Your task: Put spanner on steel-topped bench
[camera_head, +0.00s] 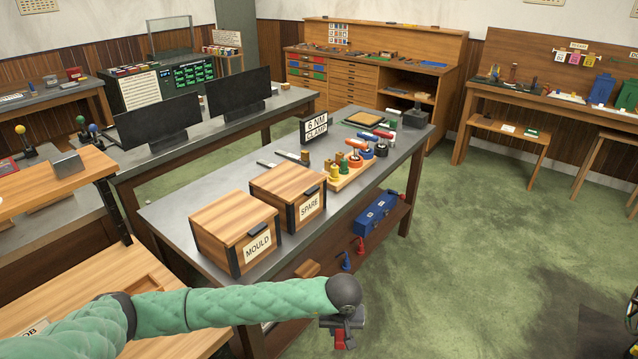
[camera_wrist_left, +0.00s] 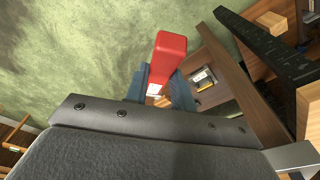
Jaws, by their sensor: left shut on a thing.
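My left gripper (camera_head: 343,328) hangs in front of the bench's near right side, below the level of its top. It is shut on a red-ended thing (camera_wrist_left: 168,58), which also shows small below the jaws in the head view (camera_head: 341,341). It may be the spanner; the rest of it is hidden by the gripper. The long central bench with a grey metal top (camera_head: 196,184) fits the steel-topped bench. My right gripper is not in view.
On the bench stand wooden boxes marked MOULD (camera_head: 235,228) and SPARE (camera_head: 288,192), a 6 NM CLAMP sign (camera_head: 316,128), and a wooden block with coloured pieces (camera_head: 350,170). A blue toolbox (camera_head: 376,212) sits on its lower shelf. Green floor at right is mostly clear.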

